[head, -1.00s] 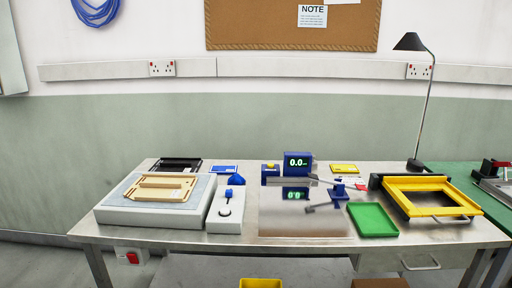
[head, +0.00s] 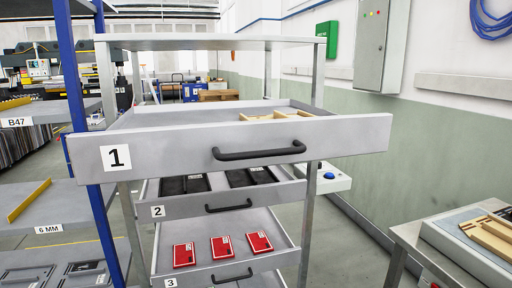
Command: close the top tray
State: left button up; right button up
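The top tray (head: 347,137) is a grey drawer with a white label "1" and a black bar handle (head: 259,151) on its front, in the middle of the head view. It is pulled out towards me from the metal rack (head: 200,43). A pale wooden piece (head: 272,116) shows inside it at the right; the rest of its floor is mostly hidden by the front panel. Neither of my grippers is in view.
Tray 2 (head: 205,207) below holds dark items, and tray 3 (head: 200,246) holds red cards; both are also pulled out. A blue-post shelf (head: 75,95) stands close at left. A workbench (head: 412,238) is at lower right. Floor shows between rack and bench.

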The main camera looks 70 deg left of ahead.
aim_at(147, 142)
jog(key=u, duration=2.05)
